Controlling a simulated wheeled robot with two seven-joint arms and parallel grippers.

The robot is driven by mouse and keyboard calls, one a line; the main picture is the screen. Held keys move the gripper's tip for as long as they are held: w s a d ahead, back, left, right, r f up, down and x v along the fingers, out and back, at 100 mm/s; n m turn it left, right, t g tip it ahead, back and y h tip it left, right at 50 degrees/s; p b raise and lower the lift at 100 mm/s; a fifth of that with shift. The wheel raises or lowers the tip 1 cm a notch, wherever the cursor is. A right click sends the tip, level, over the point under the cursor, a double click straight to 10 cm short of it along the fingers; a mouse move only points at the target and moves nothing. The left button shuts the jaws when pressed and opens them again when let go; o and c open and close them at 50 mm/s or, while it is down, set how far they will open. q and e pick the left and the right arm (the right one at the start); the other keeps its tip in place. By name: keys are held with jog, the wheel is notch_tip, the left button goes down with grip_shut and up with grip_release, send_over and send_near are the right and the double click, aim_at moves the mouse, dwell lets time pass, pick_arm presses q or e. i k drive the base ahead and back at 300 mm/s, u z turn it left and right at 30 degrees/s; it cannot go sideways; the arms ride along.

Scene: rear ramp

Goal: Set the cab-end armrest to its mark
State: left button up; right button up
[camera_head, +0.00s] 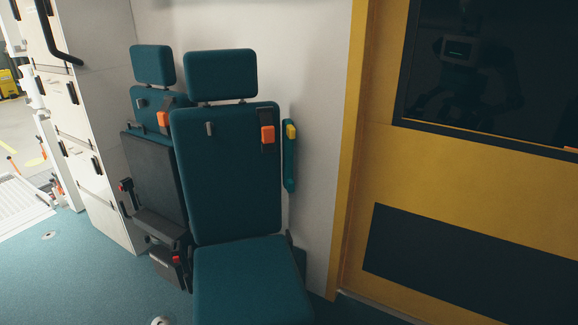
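Two teal seats stand side by side against the pale wall. The near seat (225,165) has its cushion (250,285) down; the far seat (152,65) has its seat part folded up. A narrow teal armrest (289,170) stands upright beside the right edge of the near seat's backrest, with a yellow piece (291,131) near its top. It looks folded up along the backrest. I cannot make out a mark for it. No other armrest is clear, and neither of my grippers is in view.
A yellow door (450,170) with dark panels is to the right, close to the armrest. A white cabinet (90,140) with dark handles stands left, by the opening and ramp (20,215). Orange belt parts (267,134) hang on the backrests. Teal floor (85,285) is clear at front left.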

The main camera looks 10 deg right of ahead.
aim_at(288, 131)
jog(key=z, duration=0.3)
jog(key=i, duration=1.2)
jog(key=z, duration=0.05)
